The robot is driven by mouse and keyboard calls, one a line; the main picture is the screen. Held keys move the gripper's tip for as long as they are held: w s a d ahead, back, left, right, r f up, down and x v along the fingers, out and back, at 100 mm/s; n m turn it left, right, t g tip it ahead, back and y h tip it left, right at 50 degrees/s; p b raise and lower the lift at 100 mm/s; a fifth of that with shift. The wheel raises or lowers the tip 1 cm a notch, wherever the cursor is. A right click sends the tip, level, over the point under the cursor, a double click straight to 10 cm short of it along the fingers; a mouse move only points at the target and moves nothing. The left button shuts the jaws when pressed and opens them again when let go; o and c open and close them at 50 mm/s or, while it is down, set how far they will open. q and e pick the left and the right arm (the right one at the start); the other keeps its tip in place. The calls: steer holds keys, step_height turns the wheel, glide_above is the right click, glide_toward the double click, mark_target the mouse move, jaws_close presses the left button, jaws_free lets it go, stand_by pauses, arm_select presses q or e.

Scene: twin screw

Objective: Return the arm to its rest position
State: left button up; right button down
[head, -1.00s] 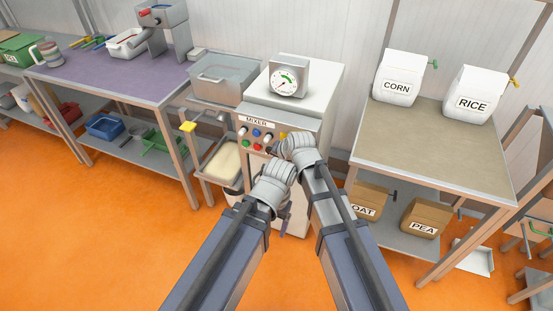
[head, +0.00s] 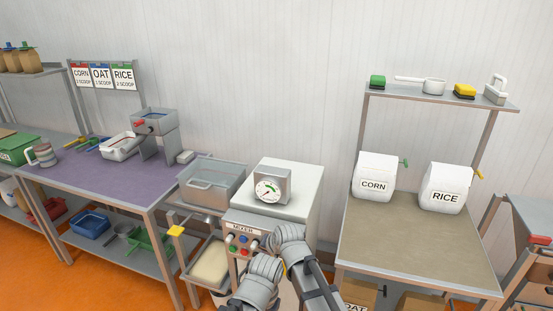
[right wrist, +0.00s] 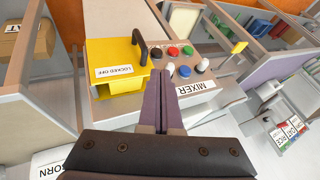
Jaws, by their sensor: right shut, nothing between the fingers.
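My right gripper (right wrist: 160,78) is shut and empty in the right wrist view. Its fingers point at the front of the mixer (right wrist: 205,75), near the control panel with its coloured buttons. A yellow cover labelled LOCKED OFF (right wrist: 118,62), with a black handle, lies just left of the fingertips. In the head view my right wrist (head: 290,242) is in front of the mixer (head: 292,188) and hides part of its panel; the fingers are hidden. My left wrist (head: 262,275) is lower and left, also before the mixer; its fingers cannot be made out.
A purple-topped table (head: 130,190) with a grinder (head: 155,130) stands left. A metal tub (head: 212,185) sits beside the mixer. On the right, a bench (head: 410,240) holds CORN (head: 375,175) and RICE (head: 445,188) bags, below a shelf (head: 415,95) of small tools.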

steer(key=s+d+f+n+g+h, duration=0.1)
steer(key=s+d+f+g+h, duration=0.15)
steer(key=s+d, duration=0.7)
steer(key=s+d+f+n+g+h, duration=0.1)
steer(key=s+d+f+n+g, duration=0.15)
steer(key=s+d, duration=0.75)
arm_select(q)
steer(key=shift+r, duration=0.15)
arm_select(e)
steer(key=s+a+r+n+g+h, duration=0.1)
steer(key=s+a+n, duration=0.1)
steer(key=a, duration=0.6)
steer(key=shift+r+n, duration=0.2)
steer(key=shift+n, duration=0.25)
steer(key=shift+h, duration=0.25)
